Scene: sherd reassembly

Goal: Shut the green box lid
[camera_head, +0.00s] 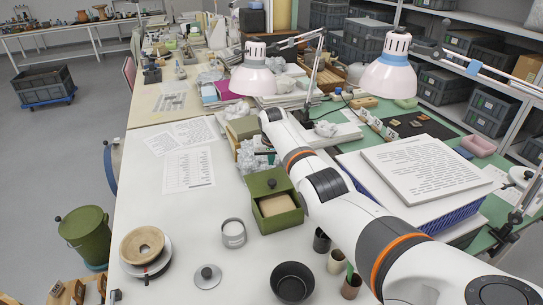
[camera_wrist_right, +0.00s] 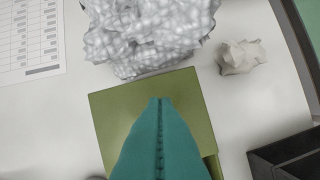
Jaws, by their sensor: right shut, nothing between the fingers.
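The green box (camera_head: 283,222) stands on the white table, left of my right arm. Its lid (camera_head: 258,186), with a dark knob, is raised at the back, and a beige block (camera_head: 277,204) shows inside. My right gripper shows in the right wrist view (camera_wrist_right: 161,101), its teal fingers pressed together and empty. An olive-green panel (camera_wrist_right: 106,118) lies below them; I cannot tell whether they touch it. My left gripper is not in view.
Grey crumpled wrap (camera_wrist_right: 150,35) lies beyond the panel, with crumpled paper (camera_wrist_right: 240,56) to its right. A dark container (camera_wrist_right: 288,155) is lower right. A tin (camera_head: 233,234) and a black bowl (camera_head: 293,283) stand near the box. A lamp (camera_head: 253,78) overhangs behind.

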